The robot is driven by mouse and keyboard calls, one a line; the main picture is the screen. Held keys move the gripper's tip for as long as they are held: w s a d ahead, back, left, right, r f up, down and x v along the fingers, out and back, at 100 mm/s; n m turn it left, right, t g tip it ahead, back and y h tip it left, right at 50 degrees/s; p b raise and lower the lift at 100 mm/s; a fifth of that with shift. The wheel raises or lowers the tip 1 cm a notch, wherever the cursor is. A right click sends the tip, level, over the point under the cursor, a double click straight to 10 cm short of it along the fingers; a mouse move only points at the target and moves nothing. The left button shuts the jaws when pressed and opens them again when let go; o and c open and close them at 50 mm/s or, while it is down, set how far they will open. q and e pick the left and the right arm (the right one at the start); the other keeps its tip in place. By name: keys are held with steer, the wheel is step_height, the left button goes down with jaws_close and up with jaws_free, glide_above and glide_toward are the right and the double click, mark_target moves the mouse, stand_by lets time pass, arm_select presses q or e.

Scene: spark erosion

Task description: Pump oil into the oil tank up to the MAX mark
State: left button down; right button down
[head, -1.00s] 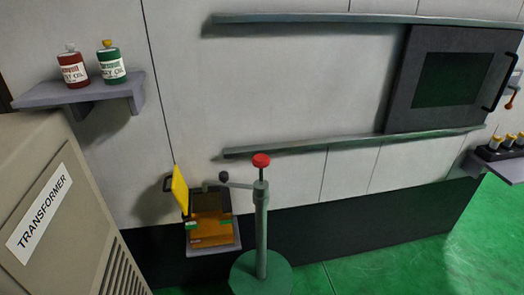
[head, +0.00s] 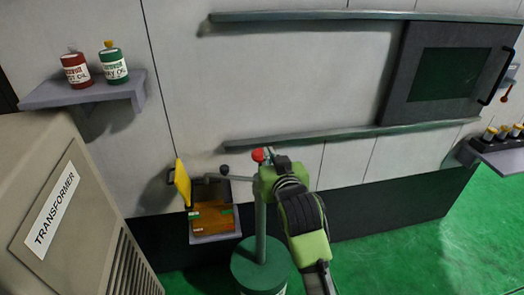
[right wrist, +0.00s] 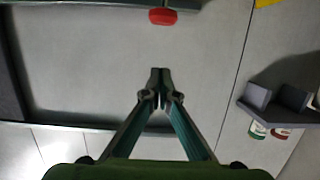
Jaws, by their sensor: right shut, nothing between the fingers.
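The oil tank (head: 212,219) is an amber box with small green marks and a raised yellow lid (head: 182,183), on a low wall ledge. Its MAX mark is too small to read. Right of it stands a green pump post (head: 262,225) with a red knob (head: 258,155) and a side lever ending in a black ball (head: 224,170). My right gripper (head: 268,153) shows beside the red knob in the head view and partly covers the post top. In the right wrist view the fingers (right wrist: 160,72) are shut and empty, apart from the red knob (right wrist: 162,16). My left gripper is out of view.
A red oil can (head: 75,68) and a green oil can (head: 113,63) stand on a wall shelf (head: 85,92). The transformer cabinet (head: 75,205) fills the lower left. A dark sliding door (head: 400,85) hangs between rails. Open green floor (head: 420,265) lies at right.

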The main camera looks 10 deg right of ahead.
steer(key=p, duration=0.3)
glide_above(262, 158)
step_height(262, 158, down, 2)
steer(key=shift+w+f, duration=0.15)
steer(key=shift+f, duration=0.05)
step_height(262, 158, down, 3)
steer(key=shift+r+p, duration=0.1)
steer(key=shift+p, duration=0.25)
steer(key=shift+s+f, duration=0.2)
steer(key=shift+f, duration=0.45)
steer(key=shift+f, duration=0.1)
